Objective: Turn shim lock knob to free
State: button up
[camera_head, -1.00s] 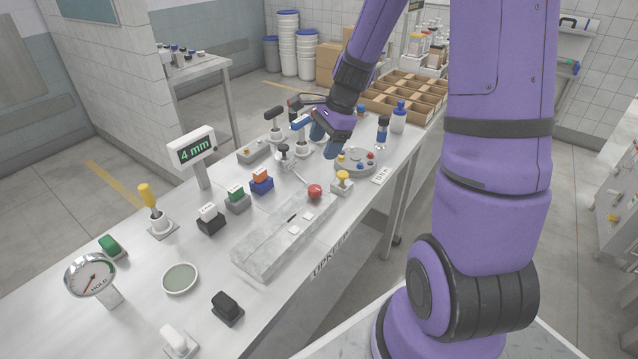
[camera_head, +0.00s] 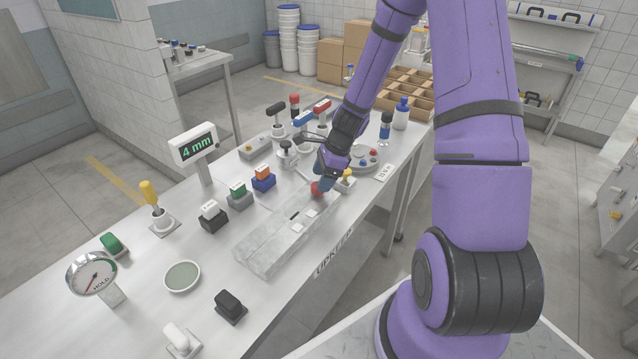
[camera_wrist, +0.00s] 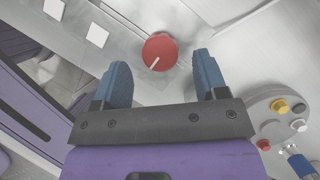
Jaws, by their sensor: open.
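The red round knob (camera_wrist: 160,51) with a white pointer line shows in the wrist view, just beyond and between my fingertips. In the head view the red knob (camera_head: 317,188) sits at the far end of a pale grey block (camera_head: 262,246), partly hidden by my gripper. My gripper (camera_wrist: 158,72) is open and empty, with its two blue fingers on either side of the knob's near side. I cannot tell whether they touch it. In the head view my gripper (camera_head: 326,172) is low over the block's far end.
A round grey plate (camera_wrist: 262,120) with coloured buttons lies right of my gripper in the wrist view. Orange (camera_head: 263,176), green and white switches stand left of the block. A display (camera_head: 196,148) reads "4 mm". A dial gauge (camera_head: 92,272) stands at the near left.

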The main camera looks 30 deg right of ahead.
jog(key=shift+x, duration=1.35)
jog(key=c, duration=0.9)
jog(key=shift+o, duration=0.2)
